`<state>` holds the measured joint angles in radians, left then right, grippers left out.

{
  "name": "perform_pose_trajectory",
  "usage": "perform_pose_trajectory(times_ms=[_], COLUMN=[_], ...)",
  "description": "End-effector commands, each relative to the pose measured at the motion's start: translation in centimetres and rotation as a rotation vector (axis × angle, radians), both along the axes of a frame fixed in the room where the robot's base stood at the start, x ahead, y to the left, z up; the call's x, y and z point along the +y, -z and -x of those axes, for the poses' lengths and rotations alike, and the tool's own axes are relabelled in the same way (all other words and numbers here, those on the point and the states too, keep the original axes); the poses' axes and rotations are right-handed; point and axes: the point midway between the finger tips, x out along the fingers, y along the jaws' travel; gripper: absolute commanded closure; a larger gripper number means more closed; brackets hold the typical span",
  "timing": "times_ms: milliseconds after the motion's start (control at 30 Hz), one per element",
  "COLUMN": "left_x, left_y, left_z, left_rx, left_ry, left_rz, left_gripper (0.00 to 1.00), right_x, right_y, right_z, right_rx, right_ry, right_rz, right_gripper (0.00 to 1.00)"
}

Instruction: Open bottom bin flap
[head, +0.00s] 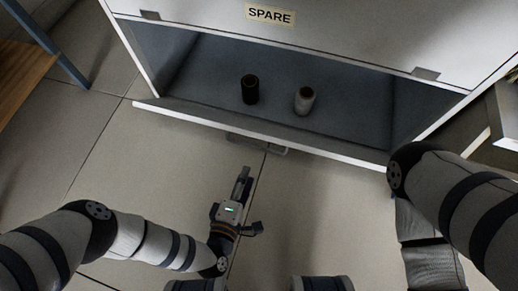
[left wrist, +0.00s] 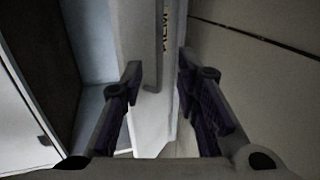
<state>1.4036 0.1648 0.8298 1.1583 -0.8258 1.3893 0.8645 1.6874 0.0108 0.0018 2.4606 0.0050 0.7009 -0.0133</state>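The bottom bin flap (head: 205,121) is swung outward at the foot of the white cabinet, so the bin stands open. How far down it leans is hard to tell. Its grey bar handle (head: 257,144) sticks out below the flap's white top edge. My left gripper (head: 251,202) is open, just in front of the handle and apart from it in the head view. In the left wrist view the open fingers (left wrist: 160,75) stand either side of the pale flap (left wrist: 140,35), whose printed label is partly seen; contact cannot be told. My right gripper is out of view.
A dark cylinder (head: 250,89) and a paler cylinder (head: 304,100) stand inside the bin. The upper panel labelled SPARE (head: 269,15) is above. A wooden bench (head: 20,72) is at left, and another open unit (head: 480,125) at right. Tiled floor before the flap is clear.

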Motion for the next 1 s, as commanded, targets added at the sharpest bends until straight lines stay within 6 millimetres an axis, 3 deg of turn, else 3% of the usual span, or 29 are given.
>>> perform_pose_trajectory(times_ms=[233,433,800,933,1000], left_x=[-1.9,-3.0,-3.3,-3.3,-3.3], left_y=[1.8,2.8,2.9,2.9,2.9], left_z=[-5.8,-9.1,-10.0,-10.0,-10.0], left_rx=[-0.002,-0.002,0.0,0.0,0.0], left_ry=[0.001,0.003,0.003,0.003,0.003], left_rz=[-0.001,-0.002,-0.002,-0.002,-0.002], left_gripper=[0.71,0.71,0.71,1.0,1.0], right_x=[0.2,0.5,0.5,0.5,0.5], right_y=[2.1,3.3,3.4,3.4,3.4], right_z=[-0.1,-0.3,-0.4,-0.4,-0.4], right_rx=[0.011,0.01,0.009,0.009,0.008], right_ry=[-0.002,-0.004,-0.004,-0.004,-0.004], right_rz=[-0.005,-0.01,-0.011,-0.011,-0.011], right_gripper=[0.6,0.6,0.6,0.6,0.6])
